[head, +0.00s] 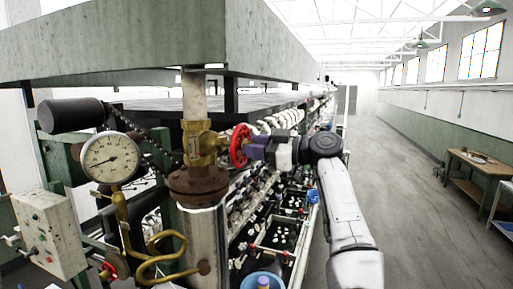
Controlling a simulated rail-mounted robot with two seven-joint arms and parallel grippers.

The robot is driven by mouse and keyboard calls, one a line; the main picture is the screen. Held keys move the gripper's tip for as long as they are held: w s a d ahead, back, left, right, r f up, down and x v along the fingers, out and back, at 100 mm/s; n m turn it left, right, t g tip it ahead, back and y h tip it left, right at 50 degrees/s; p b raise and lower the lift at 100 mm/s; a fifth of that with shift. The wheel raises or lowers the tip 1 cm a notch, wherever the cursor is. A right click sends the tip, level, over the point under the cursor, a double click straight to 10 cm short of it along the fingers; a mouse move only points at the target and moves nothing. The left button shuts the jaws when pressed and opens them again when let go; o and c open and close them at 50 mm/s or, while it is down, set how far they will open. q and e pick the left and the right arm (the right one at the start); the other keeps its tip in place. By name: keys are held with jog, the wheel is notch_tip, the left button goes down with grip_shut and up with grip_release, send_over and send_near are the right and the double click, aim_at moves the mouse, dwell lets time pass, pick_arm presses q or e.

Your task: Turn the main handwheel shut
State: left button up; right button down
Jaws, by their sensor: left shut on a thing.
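The main handwheel (238,148) is red and stands upright, seen nearly edge-on, on the right side of a brass valve (200,143). The valve sits on a vertical pipe above a rusty flange (197,185). My left gripper (254,151) reaches the wheel from the right and is shut on its rim. The fingers and the wheel's right face partly hide each other. My right gripper is out of view.
A pressure gauge (109,157) on a curved brass pipe and a grey switch box (48,233) stand at the left. Basins with pale cocoons (277,237) run behind the valve. A wooden table (480,165) stands by the right wall; the aisle floor (400,190) is clear.

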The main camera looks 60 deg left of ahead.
pick_arm(q)
jog(key=o, duration=0.8)
jog(key=v, duration=0.7)
dwell(0.3)
